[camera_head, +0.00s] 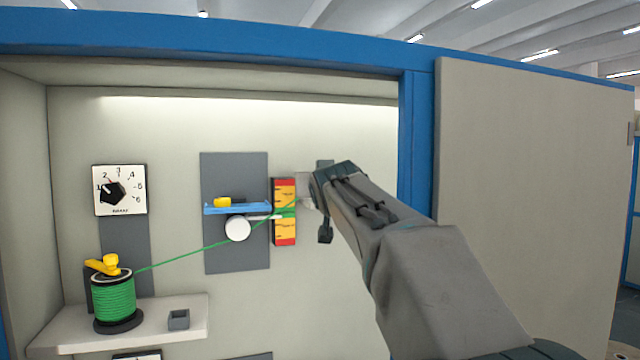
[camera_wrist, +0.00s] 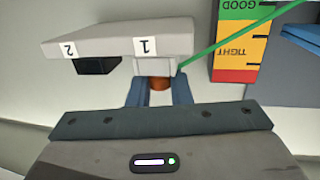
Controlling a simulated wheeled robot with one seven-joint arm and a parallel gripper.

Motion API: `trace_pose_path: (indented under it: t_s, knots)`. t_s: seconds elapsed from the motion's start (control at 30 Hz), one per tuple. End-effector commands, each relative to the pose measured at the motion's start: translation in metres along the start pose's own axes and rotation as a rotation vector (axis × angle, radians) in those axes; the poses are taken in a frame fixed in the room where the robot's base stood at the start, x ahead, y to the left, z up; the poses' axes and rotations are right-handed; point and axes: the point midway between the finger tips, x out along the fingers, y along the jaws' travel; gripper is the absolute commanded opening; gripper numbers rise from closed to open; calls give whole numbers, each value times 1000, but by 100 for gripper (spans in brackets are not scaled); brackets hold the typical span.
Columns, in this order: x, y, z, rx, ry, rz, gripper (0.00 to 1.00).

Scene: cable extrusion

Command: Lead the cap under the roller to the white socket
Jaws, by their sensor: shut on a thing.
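In the wrist view my gripper (camera_wrist: 158,92) is shut on a small orange-brown cap (camera_wrist: 160,84). The cap is right at the white socket (camera_wrist: 154,66) under the label 1; I cannot tell how far it is inside. A green cable (camera_wrist: 230,40) runs from the cap to the upper right. In the head view my gripper (camera_head: 316,188) is right of the tension gauge (camera_head: 284,212) and mostly hides the socket block. The cable runs from the green spool (camera_head: 113,297) to the white roller (camera_head: 237,228), then across the gauge to my gripper. Its path at the roller is unclear.
A black socket (camera_wrist: 97,66) sits under the label 2 beside the white one. A blue bar (camera_head: 237,208) with a yellow piece lies above the roller. A brake dial (camera_head: 120,190) is at left, above the shelf (camera_head: 60,335). A blue cabinet frame (camera_head: 417,140) stands right of the opening.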

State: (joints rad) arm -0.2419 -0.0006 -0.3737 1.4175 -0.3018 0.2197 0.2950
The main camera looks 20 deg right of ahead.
Motion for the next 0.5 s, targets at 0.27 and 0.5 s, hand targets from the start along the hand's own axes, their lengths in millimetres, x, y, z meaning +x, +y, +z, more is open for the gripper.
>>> trace_pose_path:
  t_s: [0.27, 0.5]
  knots:
    - [0, 0, 0, -1, 0, 0, 44]
    - [-5, 0, 1, -1, 1, -1, 44]
